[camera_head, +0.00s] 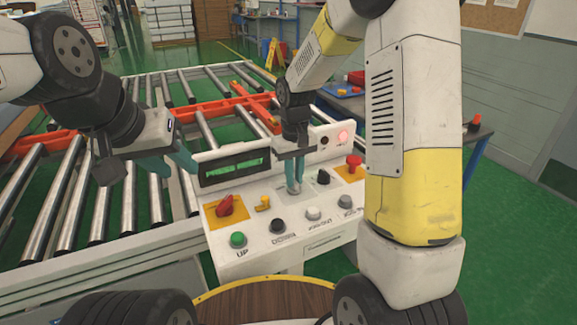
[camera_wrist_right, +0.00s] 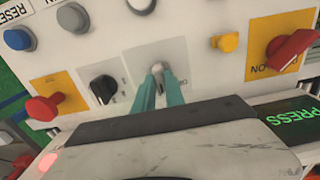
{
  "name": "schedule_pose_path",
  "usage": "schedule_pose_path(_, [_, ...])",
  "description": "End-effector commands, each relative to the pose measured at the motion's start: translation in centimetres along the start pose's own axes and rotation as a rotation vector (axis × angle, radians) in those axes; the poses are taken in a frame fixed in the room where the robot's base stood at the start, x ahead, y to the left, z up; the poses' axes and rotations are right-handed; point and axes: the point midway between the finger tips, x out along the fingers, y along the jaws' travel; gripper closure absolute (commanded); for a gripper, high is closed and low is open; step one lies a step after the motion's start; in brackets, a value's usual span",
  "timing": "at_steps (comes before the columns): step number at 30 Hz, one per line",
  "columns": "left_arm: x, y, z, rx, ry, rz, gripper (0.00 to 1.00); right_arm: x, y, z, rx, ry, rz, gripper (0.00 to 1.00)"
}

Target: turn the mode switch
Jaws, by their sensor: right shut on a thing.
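The white control panel (camera_head: 262,235) stands in front of me with several knobs and buttons. My right gripper (camera_head: 294,188) points down onto its middle. In the right wrist view its teal fingers (camera_wrist_right: 158,88) are closed around a small metal switch (camera_wrist_right: 160,70) between the black knob and the yellow switch. The fingers partly hide this switch, and its label is too blurred to confirm it as the mode switch. A black knob (camera_wrist_right: 103,88) sits beside it. My left gripper (camera_head: 160,172) hangs over the rollers left of the panel, apart from it, and looks open and empty.
The panel also carries a red rotary switch (camera_head: 226,206), a yellow switch (camera_head: 263,204), a red push button (camera_head: 353,162) and a green button (camera_head: 238,240). A lit green display (camera_head: 235,168) stands behind them. A roller conveyor (camera_head: 128,205) lies behind and left.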

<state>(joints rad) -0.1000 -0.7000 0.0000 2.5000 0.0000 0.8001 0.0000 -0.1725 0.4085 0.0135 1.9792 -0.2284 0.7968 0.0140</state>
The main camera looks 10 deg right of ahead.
Motion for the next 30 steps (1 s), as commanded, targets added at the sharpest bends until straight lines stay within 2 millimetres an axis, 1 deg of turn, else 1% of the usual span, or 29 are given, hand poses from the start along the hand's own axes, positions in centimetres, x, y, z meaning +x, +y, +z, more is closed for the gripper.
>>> schedule_pose_path(1, [0.0, 0.0, 0.0, 0.0, 0.0, 0.0, 0.64, 0.0, 0.1, 0.0, 0.0, 0.0, 0.001, 0.82])
schedule_pose_path(3, [0.0, 0.0, 0.0, 0.0, 0.0, 0.0, 0.64, 0.0, 0.1, 0.0, 0.0, 0.0, 0.001, 0.68])
schedule_pose_path(4, [0.0, 0.0, 0.0, 0.0, 0.0, 0.0, 0.64, 0.0, 0.0, 0.0, 0.0, 0.0, 0.0, 0.64])
schedule_pose_path(14, [0.0, 0.0, 0.0, 0.0, 0.0, 0.0, 0.64, -0.2, 0.0, 0.0, -0.001, 0.001, 0.0, 0.64])
schedule_pose_path(17, [0.0, 0.0, 0.0, 0.0, 0.0, 0.0, 0.64, -1.1, 0.0, -0.1, 0.0, 0.004, 0.001, 0.64])
schedule_pose_path(25, [0.0, 0.0, 0.0, 0.0, 0.0, 0.0, 0.64, -5.7, 0.0, -0.1, 0.0, 0.005, 0.0, 0.64])
schedule_pose_path(30, [0.0, 0.0, 0.0, 0.0, 0.0, 0.0, 0.64, -7.5, 0.0, 0.0, 0.0, 0.002, 0.0, 0.64])
